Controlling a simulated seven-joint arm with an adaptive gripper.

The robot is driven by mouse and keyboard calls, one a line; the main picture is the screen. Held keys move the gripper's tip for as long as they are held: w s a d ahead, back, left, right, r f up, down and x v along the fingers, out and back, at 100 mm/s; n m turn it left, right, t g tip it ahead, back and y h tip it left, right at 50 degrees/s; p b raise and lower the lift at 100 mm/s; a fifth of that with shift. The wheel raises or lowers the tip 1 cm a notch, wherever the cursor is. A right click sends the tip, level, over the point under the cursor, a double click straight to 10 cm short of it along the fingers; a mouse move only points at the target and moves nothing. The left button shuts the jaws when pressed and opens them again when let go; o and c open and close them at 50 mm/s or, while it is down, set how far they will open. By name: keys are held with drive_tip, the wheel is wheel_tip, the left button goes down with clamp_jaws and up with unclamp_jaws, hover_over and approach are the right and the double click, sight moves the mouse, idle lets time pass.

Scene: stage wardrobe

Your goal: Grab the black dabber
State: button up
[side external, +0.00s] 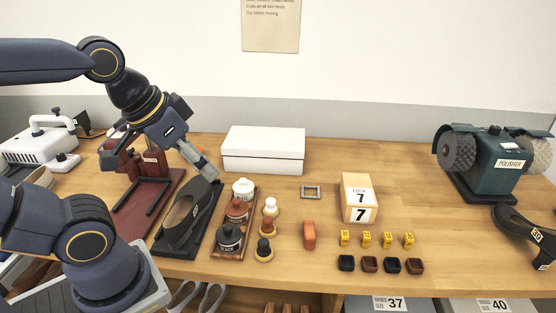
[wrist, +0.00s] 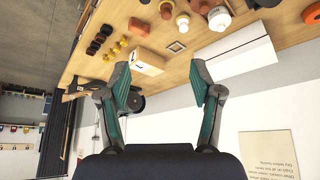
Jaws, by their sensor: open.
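The black dabber (side external: 264,250) stands on the wooden bench in the side external view, with a dark top and a yellowish base. It is the nearest of three dabbers in a row, with a brown dabber (side external: 265,229) and a white-topped dabber (side external: 270,206) behind it. My gripper (side external: 160,158) is open and empty, above and to the left of the dabbers, over the left part of the bench. In the wrist view the open fingers (wrist: 160,78) have nothing between them. I cannot clearly make out the black dabber there.
A tray (side external: 217,253) with white, brown and black jars stands just left of the dabbers. An orange block (side external: 309,235) lies to their right. A shoe on a dark stand (side external: 183,222) is at left. A white box (side external: 263,152) stands behind.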

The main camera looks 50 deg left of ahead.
drive_tip(key=shift+o, duration=0.6)
drive_tip(key=g, duration=0.6)
hover_over(264, 242)
wheel_tip(264, 242, down, 11)
drive_tip(key=f, duration=1)
drive_tip(key=shift+s+f, duration=0.4)
drive_tip(key=shift+w+a+f, duration=0.1)
drive_tip(key=shift+w+f, duration=0.1)
drive_tip(key=shift+f, duration=1.3)
drive_tip(key=shift+w+f, duration=0.2)
drive_tip(key=shift+f, duration=1.3)
drive_tip(key=c, duration=1)
drive_tip(key=shift+c, duration=0.2)
